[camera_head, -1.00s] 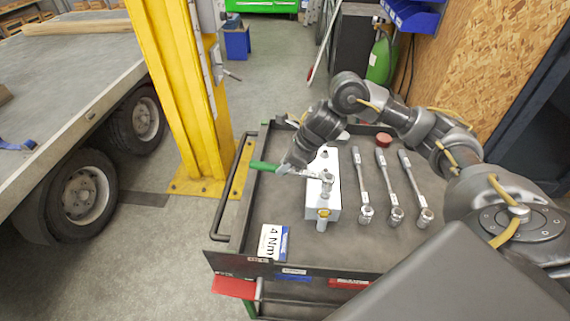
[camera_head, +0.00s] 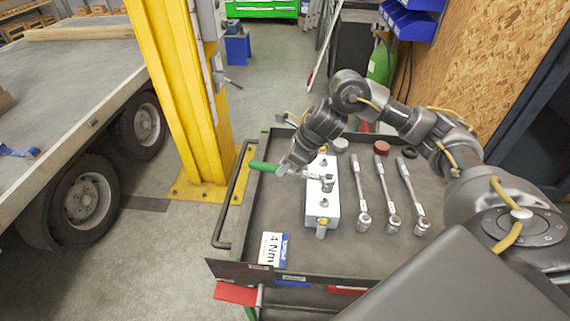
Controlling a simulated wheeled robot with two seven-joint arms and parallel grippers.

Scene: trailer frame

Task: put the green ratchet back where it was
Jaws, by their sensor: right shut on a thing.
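The green ratchet (camera_head: 264,166) has a green handle and a silver shaft and head. My right gripper (camera_head: 285,170) is shut on it near the middle and holds it roughly level above the cart. The green handle sticks out to the left. The silver head (camera_head: 327,184) is over the white block (camera_head: 321,210), in front of its upper face; I cannot tell whether it touches. The block carries small metal fittings. My left gripper is not in view.
Three silver ratchets (camera_head: 361,190) lie side by side on the dark cart top (camera_head: 280,215), right of the block. A "4 Nm" card (camera_head: 272,249) lies front left. Round caps (camera_head: 381,147) stand at the back. A yellow post (camera_head: 180,90) rises left of the cart.

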